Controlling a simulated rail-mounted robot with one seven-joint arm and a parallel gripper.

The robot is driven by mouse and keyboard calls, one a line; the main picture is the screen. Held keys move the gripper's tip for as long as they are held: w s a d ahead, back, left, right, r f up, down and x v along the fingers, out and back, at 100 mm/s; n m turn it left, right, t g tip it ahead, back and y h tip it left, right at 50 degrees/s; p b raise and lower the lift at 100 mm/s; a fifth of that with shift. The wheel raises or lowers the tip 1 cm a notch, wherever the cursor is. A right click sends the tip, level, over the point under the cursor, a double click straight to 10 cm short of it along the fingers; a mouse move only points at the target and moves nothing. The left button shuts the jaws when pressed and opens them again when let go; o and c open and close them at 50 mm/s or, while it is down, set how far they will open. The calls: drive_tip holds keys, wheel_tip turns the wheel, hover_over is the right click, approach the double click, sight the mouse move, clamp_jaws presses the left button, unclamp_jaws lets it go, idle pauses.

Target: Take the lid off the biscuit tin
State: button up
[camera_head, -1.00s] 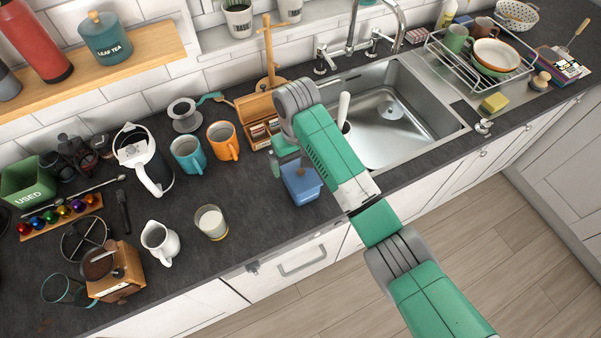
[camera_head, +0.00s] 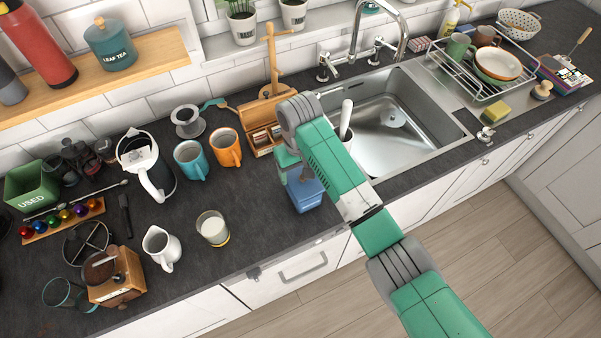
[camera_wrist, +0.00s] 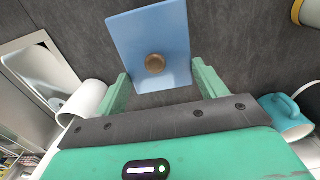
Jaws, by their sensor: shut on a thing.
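The biscuit tin (camera_head: 310,197) is a blue box on the slate worktop, near the front edge and left of the sink. In the wrist view its lid (camera_wrist: 140,32) is a flat blue rectangle with a round brown knob (camera_wrist: 155,63). My gripper (camera_head: 289,168) is at the tin in the head view, partly hidden by my own arm. In the wrist view the two green fingers of my gripper (camera_wrist: 160,78) stand on either side of the lid's near end, shut on it. The tin's body is hidden beneath the lid there, so I cannot tell whether there is a gap.
A wooden box with a hinged lid (camera_head: 262,135) stands behind the tin. The sink (camera_head: 400,140) is to the right.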

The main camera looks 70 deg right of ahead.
drive_tip(key=r, duration=0.3)
drive_tip(key=shift+s+a+b, duration=0.25)
drive_tip(key=shift+a+b, duration=0.05)
drive_tip(key=s+a+r+p, duration=0.1)
drive_tip(key=s+a+p, duration=0.6)
drive_tip(key=s+a, duration=0.3)
drive_tip(key=shift+a+r+p, duration=0.25)
drive_tip(key=shift+a+p, duration=0.15)
drive_tip(key=shift+a, duration=0.2)
